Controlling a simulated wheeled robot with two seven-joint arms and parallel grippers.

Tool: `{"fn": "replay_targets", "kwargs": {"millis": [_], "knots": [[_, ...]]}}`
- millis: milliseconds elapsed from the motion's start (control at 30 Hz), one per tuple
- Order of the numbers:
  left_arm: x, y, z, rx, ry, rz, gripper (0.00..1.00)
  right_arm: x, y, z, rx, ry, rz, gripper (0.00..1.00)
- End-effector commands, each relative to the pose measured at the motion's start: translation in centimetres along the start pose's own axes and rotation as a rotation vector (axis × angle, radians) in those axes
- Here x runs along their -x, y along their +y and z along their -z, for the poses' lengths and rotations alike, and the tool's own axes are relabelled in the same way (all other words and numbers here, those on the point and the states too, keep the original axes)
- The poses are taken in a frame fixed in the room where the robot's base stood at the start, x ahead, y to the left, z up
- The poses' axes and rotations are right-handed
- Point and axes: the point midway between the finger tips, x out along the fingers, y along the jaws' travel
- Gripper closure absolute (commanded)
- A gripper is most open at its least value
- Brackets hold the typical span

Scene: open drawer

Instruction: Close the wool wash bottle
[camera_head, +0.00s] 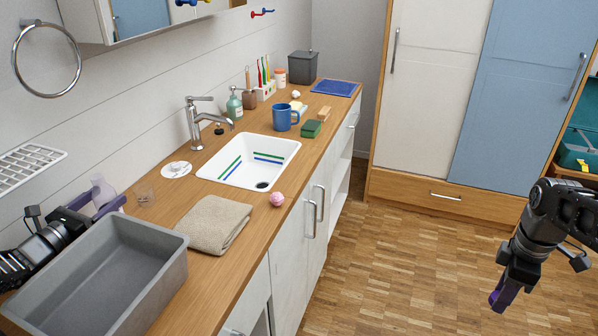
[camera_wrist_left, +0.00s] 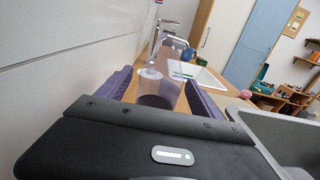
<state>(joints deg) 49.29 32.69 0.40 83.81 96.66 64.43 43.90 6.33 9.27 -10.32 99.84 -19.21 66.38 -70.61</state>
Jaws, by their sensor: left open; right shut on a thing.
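A pale translucent bottle (camera_head: 103,190), apparently the wool wash bottle, stands near the wall at the left end of the wooden counter. My left gripper (camera_head: 97,204) is open around its lower part, one purple finger to each side. In the left wrist view, clear and purplish see-through shapes (camera_wrist_left: 158,88) overlap between the fingers, so I cannot tell the bottle's outline or whether its top is capped. A small clear cup-like piece (camera_head: 144,197) sits on the counter to the right of the bottle. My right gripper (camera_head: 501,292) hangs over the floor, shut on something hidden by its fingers.
A grey bin (camera_head: 162,245) stands in front of my left arm. A folded beige towel (camera_head: 212,224), a white sink (camera_head: 282,151) and a pink ball (camera_head: 277,199) lie further right. A white disc (camera_head: 176,169) lies by the tap. The floor (camera_head: 400,260) is clear.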

Motion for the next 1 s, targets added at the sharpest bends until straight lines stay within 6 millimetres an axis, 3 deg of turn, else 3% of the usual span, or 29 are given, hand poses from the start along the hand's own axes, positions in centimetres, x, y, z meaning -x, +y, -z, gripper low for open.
{"fn": "replay_targets", "kwargs": {"millis": [667,1000], "knots": [[-0.64,0.01,0.01,0.0,0.0,0.0,0.24,0.09,0.0,0.0,0.0,0.0,0.0,1.0],[-0.63,0.01,0.01,0.0,0.0,0.0,0.51,0.09,0.0,0.0,0.0,0.0,0.0,1.0]]}}
